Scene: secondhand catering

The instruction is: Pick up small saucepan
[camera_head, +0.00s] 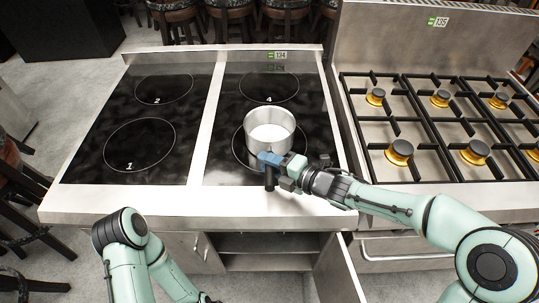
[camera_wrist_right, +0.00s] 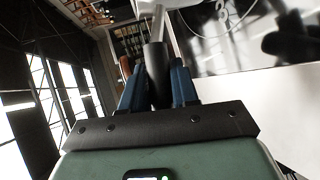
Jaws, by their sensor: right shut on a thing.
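The small saucepan (camera_head: 269,131) is a light metal pot, upright over the front right ring of the black cooktop. I cannot tell whether its base touches the glass. Its dark handle (camera_wrist_right: 157,72) points toward me. My right gripper (camera_head: 271,161) comes in from the right, its blue fingers shut on the handle. In the right wrist view the fingers (camera_wrist_right: 158,85) stand on either side of the handle, and a bit of the pot shows at the top edge. My left arm is low in the head view; its gripper is out of the picture.
The cooktop (camera_head: 205,125) has several marked rings; the left ones (camera_head: 140,145) are bare. A gas range (camera_head: 440,125) with black grates and brass burners adjoins on the right. Stools (camera_head: 230,15) stand behind. A cabinet door (camera_head: 340,270) hangs open below the front edge.

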